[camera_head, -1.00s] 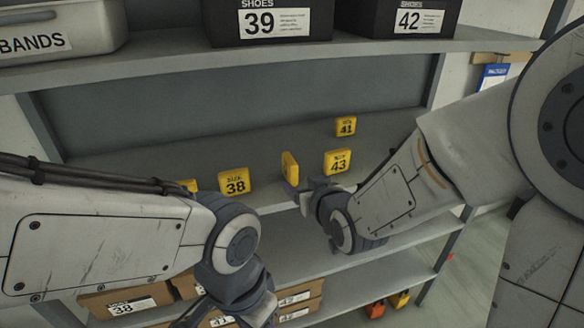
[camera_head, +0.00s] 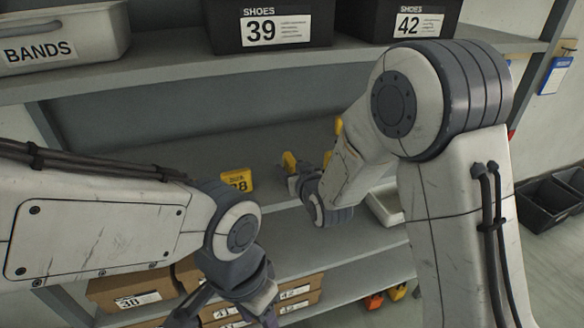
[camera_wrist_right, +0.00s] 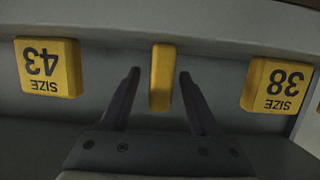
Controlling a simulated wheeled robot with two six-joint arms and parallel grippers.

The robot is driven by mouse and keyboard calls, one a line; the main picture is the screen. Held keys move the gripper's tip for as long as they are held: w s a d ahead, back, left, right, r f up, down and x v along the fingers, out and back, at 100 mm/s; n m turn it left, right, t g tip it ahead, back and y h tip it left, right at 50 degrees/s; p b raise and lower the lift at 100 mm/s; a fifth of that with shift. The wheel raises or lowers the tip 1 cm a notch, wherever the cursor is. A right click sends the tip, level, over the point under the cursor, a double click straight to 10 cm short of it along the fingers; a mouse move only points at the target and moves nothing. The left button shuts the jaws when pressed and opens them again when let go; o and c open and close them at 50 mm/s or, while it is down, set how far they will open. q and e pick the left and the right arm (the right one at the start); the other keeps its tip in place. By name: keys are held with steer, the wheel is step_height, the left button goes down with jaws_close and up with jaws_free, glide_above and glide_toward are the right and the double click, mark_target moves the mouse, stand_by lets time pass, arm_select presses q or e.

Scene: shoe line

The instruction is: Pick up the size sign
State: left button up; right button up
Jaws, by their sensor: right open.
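A yellow size sign (camera_wrist_right: 162,78) stands edge-on between the two fingers of my right gripper (camera_wrist_right: 160,88) in the right wrist view. The fingers are apart, with a gap on each side of the sign. In the head view this sign (camera_head: 289,161) shows just beyond my right gripper (camera_head: 293,181) on the middle shelf. The yellow size 38 sign (camera_head: 237,181) stands to its left, and also shows in the wrist view (camera_wrist_right: 277,86). The size 43 sign (camera_wrist_right: 48,67) is on the other side. My left gripper (camera_head: 222,312) is low in the head view, its fingertips partly cut off.
Black shoe boxes 39 (camera_head: 272,22) and 42 (camera_head: 418,20) and a grey BANDS bin (camera_head: 62,38) stand on the upper shelf (camera_head: 180,68). Cardboard boxes (camera_head: 135,291) are below. A white tray (camera_head: 384,207) lies right of my right gripper.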

steer(key=shift+w+a+f, duration=0.2)
steer(key=shift+w, duration=0.4)
jaws_close()
steer(key=shift+r, duration=0.15)
